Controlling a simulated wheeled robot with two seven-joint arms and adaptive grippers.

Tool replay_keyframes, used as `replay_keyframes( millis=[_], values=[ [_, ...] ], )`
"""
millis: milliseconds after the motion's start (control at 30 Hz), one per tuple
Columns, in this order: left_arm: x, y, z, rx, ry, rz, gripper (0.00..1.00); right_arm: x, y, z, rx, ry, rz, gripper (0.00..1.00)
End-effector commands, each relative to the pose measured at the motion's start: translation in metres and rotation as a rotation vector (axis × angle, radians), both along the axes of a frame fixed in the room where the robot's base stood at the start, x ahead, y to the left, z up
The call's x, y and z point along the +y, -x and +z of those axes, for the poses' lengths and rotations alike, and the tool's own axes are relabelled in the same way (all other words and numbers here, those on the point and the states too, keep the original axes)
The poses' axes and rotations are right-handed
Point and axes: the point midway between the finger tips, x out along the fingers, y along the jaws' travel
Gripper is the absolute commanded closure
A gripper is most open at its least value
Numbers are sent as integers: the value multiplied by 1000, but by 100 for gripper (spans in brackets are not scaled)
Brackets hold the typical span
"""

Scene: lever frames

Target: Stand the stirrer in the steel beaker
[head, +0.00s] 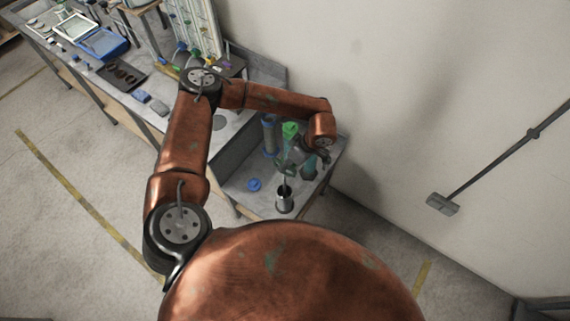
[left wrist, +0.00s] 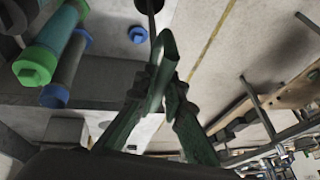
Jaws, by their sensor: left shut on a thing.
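The steel beaker (head: 284,202) stands upright near the front end of the bench in the head view. My left gripper (head: 288,168) is just above it, reaching down from my bent left arm. In the left wrist view the gripper's green fingers (left wrist: 163,85) are closed together on the stirrer (left wrist: 152,28), a thin dark rod that runs away from the fingertips. In the head view the stirrer's lower part appears at the beaker's mouth; I cannot tell how deep it reaches. Its upper part is hidden by the gripper. My right gripper is not in view.
A blue cap (head: 255,184) lies left of the beaker. The wall is right of the bench (head: 236,183). A blue tray (head: 103,43) is at far left.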

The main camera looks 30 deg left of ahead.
Motion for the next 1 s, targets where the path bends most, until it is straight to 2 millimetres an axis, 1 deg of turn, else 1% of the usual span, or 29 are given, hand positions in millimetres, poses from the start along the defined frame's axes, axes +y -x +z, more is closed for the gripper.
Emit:
replay_keyframes(
  millis=[33, 700, 800, 1000],
  values=[
    [0, 0, -6, 0, 0, 0, 100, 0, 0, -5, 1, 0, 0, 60],
    [0, 0, -50, -1, 0, 0, 100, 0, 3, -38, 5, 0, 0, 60],
    [0, 0, -53, -1, 0, 0, 100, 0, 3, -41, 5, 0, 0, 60],
    [0, 0, -52, -1, 0, 0, 100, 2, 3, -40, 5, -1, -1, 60]
  ],
)
